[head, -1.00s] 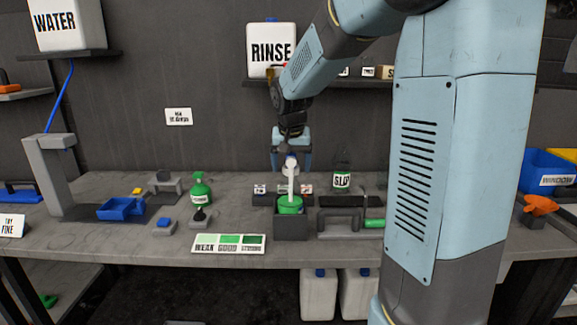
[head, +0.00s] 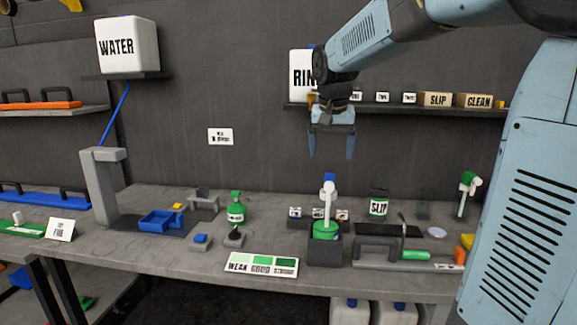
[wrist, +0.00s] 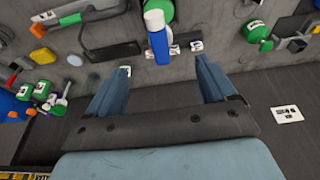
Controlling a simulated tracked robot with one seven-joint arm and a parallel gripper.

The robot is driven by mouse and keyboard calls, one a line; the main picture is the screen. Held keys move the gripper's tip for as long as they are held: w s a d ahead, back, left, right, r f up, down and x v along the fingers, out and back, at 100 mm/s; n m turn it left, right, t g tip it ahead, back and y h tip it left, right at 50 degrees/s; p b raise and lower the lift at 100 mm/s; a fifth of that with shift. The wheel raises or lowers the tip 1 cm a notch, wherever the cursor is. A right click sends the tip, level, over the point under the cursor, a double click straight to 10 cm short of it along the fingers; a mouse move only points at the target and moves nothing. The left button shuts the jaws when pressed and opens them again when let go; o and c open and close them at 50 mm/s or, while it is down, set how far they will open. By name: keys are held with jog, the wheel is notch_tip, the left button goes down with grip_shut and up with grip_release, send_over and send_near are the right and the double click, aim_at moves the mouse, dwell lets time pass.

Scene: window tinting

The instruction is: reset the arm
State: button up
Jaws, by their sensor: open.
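My gripper (head: 332,146) hangs in the air above the workbench, fingers pointing down, open and empty. Below it a green bottle with a white and blue spray top (head: 326,230) stands upright in a dark grey holder (head: 325,252). The gripper is clear of the bottle. In the wrist view my gripper's two blue fingers (wrist: 162,80) are spread apart with nothing between them. The bottle's blue and white top (wrist: 158,30) shows beyond them.
A green sprayer (head: 236,210), a blue tray (head: 160,221) and a WEAK-GOOD-STRONG chart (head: 261,265) are to the left. A shelf (head: 400,108) with labelled boxes hangs behind the arm.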

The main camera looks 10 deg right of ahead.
jog(key=s+f+n+t, duration=0.1)
jog(key=s+f, duration=0.2)
jog(key=s, duration=0.9)
jog(key=s+f+n+t+y, duration=0.1)
jog(key=s+f, duration=0.3)
jog(key=s, duration=0.8)
jog(key=shift+s+f+n, duration=0.15)
jog(key=shift+s+n, duration=0.2)
jog(key=shift+n, duration=0.45)
